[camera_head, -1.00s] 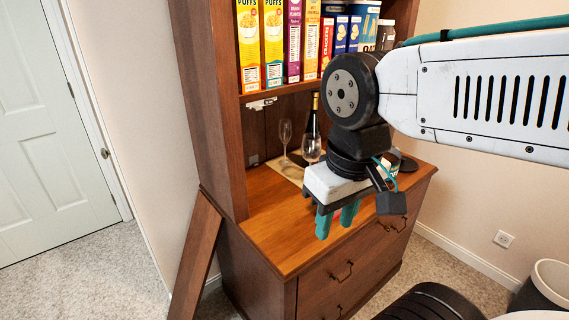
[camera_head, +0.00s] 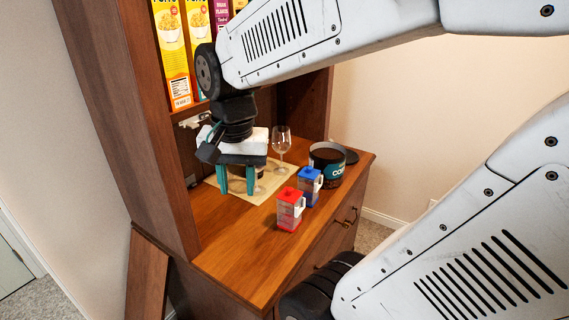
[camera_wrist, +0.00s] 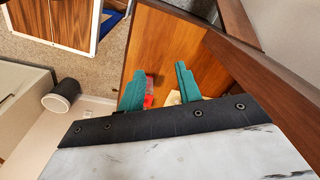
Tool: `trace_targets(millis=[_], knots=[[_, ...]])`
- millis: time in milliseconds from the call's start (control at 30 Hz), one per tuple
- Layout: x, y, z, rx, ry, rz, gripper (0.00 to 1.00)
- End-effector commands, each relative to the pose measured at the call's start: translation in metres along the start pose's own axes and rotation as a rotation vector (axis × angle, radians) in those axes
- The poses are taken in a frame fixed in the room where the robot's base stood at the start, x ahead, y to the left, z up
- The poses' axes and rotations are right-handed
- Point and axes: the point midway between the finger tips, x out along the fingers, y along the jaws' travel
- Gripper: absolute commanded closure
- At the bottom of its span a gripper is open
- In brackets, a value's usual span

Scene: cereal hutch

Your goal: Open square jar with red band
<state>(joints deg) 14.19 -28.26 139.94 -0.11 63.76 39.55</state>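The square jar with the red band (camera_head: 290,209) stands upright on the hutch counter, with a red lid and clear walls. In the wrist view a red part of it (camera_wrist: 149,92) shows beside the left finger. My gripper (camera_head: 236,193) is to the left of and behind the jar in the head view, above the counter and apart from the jar. Its two teal fingers point down. They are spread with nothing between them, as the wrist view (camera_wrist: 158,88) also shows.
A similar jar with a blue band (camera_head: 309,185) stands close behind the red one. A dark can (camera_head: 327,163) and a wine glass (camera_head: 281,146) stand farther back, near a tan mat (camera_head: 217,186). Cereal boxes (camera_head: 172,60) fill the shelf above. The counter's front left (camera_head: 235,255) is clear.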

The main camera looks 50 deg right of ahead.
Motion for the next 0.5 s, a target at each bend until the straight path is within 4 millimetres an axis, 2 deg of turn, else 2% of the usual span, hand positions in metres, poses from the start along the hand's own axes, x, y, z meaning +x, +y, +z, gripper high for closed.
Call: trace_targets(millis=[33,100,167,300,400,500], knots=[[0.009,0.003,-0.028,0.221,-0.010,0.017,0.66],[0.021,0.009,-0.063,0.529,-0.013,0.030,0.66],[0.033,0.017,-0.092,0.790,-0.013,0.041,0.66],[0.064,0.047,-0.153,1.349,-0.008,0.067,0.66],[0.085,0.070,-0.184,1.663,-0.002,0.081,0.66],[0.100,0.089,-0.204,1.885,0.005,0.090,0.66]])
